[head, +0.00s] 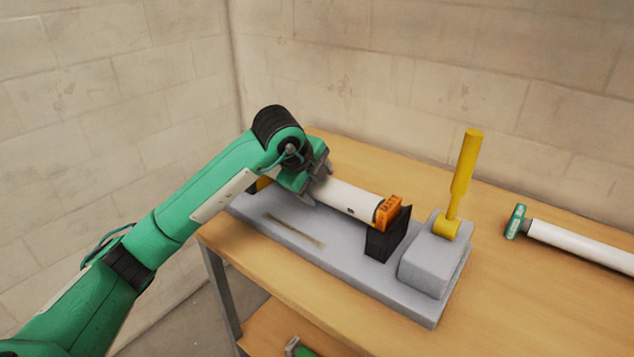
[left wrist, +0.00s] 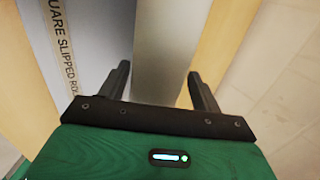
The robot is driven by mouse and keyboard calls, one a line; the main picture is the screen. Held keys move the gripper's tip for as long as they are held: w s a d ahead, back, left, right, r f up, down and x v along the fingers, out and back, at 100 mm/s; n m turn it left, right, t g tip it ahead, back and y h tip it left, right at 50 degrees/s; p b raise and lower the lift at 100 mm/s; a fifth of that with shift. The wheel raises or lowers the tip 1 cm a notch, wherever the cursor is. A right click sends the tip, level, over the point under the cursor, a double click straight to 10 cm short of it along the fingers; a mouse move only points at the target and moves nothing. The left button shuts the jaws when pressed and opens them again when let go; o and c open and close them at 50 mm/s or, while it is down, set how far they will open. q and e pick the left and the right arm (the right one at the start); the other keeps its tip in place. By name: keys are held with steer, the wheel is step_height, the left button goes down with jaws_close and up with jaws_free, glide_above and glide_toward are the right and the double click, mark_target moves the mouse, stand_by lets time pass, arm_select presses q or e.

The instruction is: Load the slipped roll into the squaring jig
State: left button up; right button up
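A white roll (head: 345,198) with an orange end cap (head: 388,211) lies lengthwise over the grey squaring jig (head: 290,242). Its capped end is at the black block (head: 385,243); I cannot tell whether it is fully seated there. My left gripper (head: 315,183) is at the roll's far left part and hides that end. A label strip (left wrist: 60,45) on the jig reads partly "SQUARE SLIPPED ROLL". My right gripper is not in view.
A yellow lever (head: 463,178) stands upright on the grey block (head: 430,265) at the jig's right end. Another white roll (head: 585,248) with a green end cap lies at the right on the wooden table (head: 530,300). The front right of the table is clear.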

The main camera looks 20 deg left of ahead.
arm_select(q)
steer(key=shift+o, duration=0.4)
steer(key=shift+r, duration=0.15)
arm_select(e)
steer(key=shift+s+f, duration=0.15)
arm_select(q)
steer(key=shift+r+p, duration=0.7)
steer(key=b+v, duration=0.1)
steer(key=v, duration=1)
steer(key=shift+s+r, duration=0.25)
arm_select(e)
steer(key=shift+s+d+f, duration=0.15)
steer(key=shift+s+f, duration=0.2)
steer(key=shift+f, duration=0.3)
